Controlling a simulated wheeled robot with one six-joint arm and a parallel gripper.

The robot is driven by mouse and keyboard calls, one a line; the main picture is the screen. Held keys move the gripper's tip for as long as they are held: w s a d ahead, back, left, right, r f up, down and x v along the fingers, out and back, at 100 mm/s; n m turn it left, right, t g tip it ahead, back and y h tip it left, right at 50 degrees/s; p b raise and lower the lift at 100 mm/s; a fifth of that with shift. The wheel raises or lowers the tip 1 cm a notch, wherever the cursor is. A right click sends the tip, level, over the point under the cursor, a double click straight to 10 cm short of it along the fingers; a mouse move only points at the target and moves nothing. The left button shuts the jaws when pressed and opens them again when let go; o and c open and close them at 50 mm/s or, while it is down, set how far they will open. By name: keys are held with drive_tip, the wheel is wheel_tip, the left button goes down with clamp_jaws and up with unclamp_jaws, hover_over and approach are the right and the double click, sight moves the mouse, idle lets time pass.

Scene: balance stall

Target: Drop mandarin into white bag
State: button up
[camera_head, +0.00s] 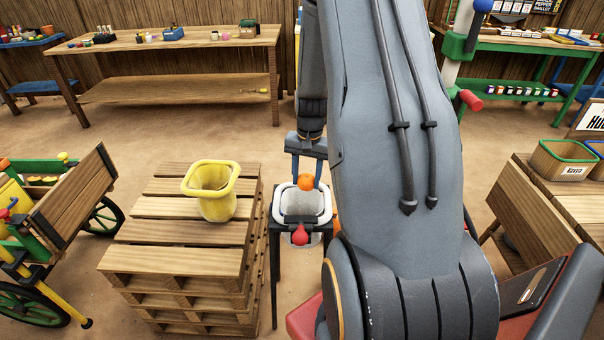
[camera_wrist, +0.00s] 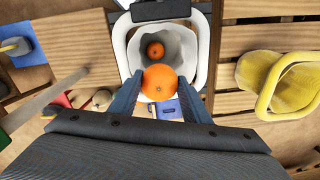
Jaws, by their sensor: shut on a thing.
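My gripper (camera_head: 306,178) is shut on an orange mandarin (camera_head: 305,183), with one finger on each side of it. It holds the mandarin over the mouth of the white bag (camera_head: 281,212), which stands open on a dark-legged stand. In the wrist view the held mandarin (camera_wrist: 161,84) sits between the fingers of my gripper (camera_wrist: 161,95), in front of the white bag's rim (camera_wrist: 200,50). A second orange fruit (camera_wrist: 156,50) lies inside the bag. The fingers look clear of the rim.
A yellow bag (camera_head: 216,206) stands open on stacked wooden pallets (camera_head: 180,260) left of the white bag. A red object (camera_head: 300,235) is at the white bag's front. A wooden cart (camera_head: 70,200) stands far left. A wooden table (camera_head: 555,215) stands right.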

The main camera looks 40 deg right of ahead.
wheel_tip(320, 180, down, 6)
drive_tip(key=b, duration=0.4)
drive_tip(key=shift+r, duration=0.25)
drive_tip(key=o, duration=1.1)
drive_tip(key=shift+o, duration=0.2)
drive_tip(key=shift+s+r+b, duration=0.15)
drive_tip(key=shift+r+b, duration=0.4)
drive_tip(key=shift+r, duration=3.35)
